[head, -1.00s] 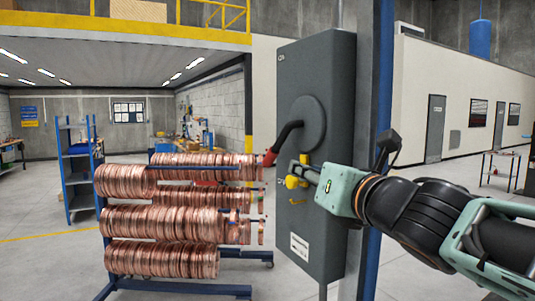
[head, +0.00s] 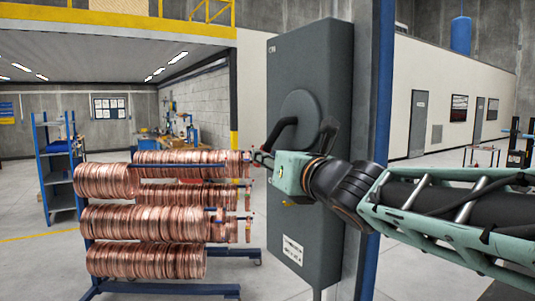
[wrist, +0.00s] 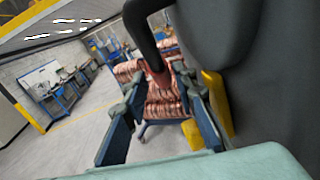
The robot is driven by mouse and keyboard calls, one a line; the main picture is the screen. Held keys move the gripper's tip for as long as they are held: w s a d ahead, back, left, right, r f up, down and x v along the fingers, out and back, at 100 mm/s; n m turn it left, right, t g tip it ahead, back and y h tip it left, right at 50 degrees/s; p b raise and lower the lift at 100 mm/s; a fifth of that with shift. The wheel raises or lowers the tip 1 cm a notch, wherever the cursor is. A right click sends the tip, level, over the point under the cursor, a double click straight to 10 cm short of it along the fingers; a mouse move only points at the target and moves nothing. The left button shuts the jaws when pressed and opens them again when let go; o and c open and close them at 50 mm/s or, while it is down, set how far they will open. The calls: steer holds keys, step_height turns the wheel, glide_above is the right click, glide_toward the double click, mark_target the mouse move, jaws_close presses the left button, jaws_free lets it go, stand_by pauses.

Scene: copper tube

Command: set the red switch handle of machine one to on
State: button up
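Machine one is a dark grey switch box (head: 315,75) on a blue column, with a round hub (head: 300,108) on its front. A black switch handle (head: 278,133) curves from the hub down to the left. Its red end is hidden behind my gripper in the head view. In the wrist view the red handle end (wrist: 158,77) lies between my two blue-grey fingers, near their tips. My gripper (head: 262,158) is open, its fingers (wrist: 160,108) apart on either side of the handle; I cannot tell whether either touches it.
A rack of copper coils (head: 150,222) stands just left of the box. A blue shelf (head: 60,170) is farther back, with open floor around it.

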steer(key=shift+p+x, duration=0.35)
steer(key=shift+x, duration=1.75)
steer(key=shift+c, duration=0.3)
jaws_close()
